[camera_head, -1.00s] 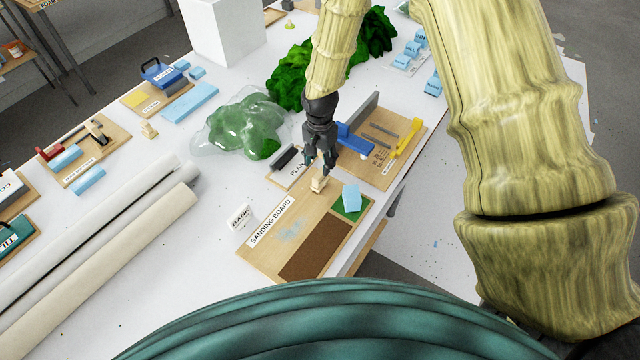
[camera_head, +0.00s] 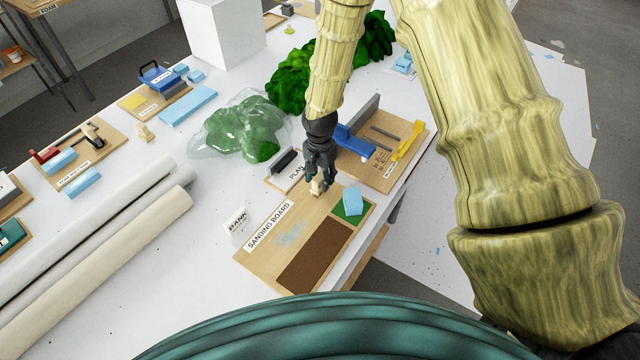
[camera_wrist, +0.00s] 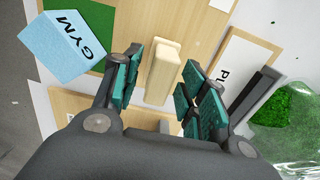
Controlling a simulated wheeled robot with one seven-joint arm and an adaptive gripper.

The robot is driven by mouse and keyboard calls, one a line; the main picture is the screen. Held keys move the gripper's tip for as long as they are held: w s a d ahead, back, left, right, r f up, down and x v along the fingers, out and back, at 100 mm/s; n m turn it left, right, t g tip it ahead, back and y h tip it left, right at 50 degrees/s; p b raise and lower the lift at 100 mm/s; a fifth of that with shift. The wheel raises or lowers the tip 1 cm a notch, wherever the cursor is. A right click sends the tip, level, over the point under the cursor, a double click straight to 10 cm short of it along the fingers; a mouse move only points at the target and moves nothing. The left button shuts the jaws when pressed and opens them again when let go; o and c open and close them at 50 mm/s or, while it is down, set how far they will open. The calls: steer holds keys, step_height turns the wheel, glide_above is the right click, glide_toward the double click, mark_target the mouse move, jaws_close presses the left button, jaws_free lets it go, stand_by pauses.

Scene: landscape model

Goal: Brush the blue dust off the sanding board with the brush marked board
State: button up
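The sanding board (camera_head: 262,262) is a wooden panel with a white label, a brown sandpaper patch (camera_head: 315,257) and a green patch (camera_head: 353,215). A patch of blue dust (camera_head: 290,235) lies on its bare wood. A small pale wooden brush (camera_head: 317,187) stands near the board's far end. It also shows in the wrist view (camera_wrist: 163,72), where no marking is readable. My gripper (camera_head: 319,180) is low over the brush. In the wrist view my gripper's fingers (camera_wrist: 163,88) are apart, one on each side of the brush; contact is unclear.
A blue block marked GYM (camera_wrist: 68,45) sits on the green patch. A small white BANK sign (camera_head: 237,220) stands left of the board. A tool board (camera_head: 385,170) lies beyond it. Another small wooden brush-like piece (camera_head: 146,132) is far left. Long rolls (camera_head: 110,255) lie at left.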

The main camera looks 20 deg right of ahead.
jaws_close()
steer(key=shift+r, duration=0.1)
steer(key=shift+r+p, duration=1.85)
steer(key=shift+r, duration=1.1)
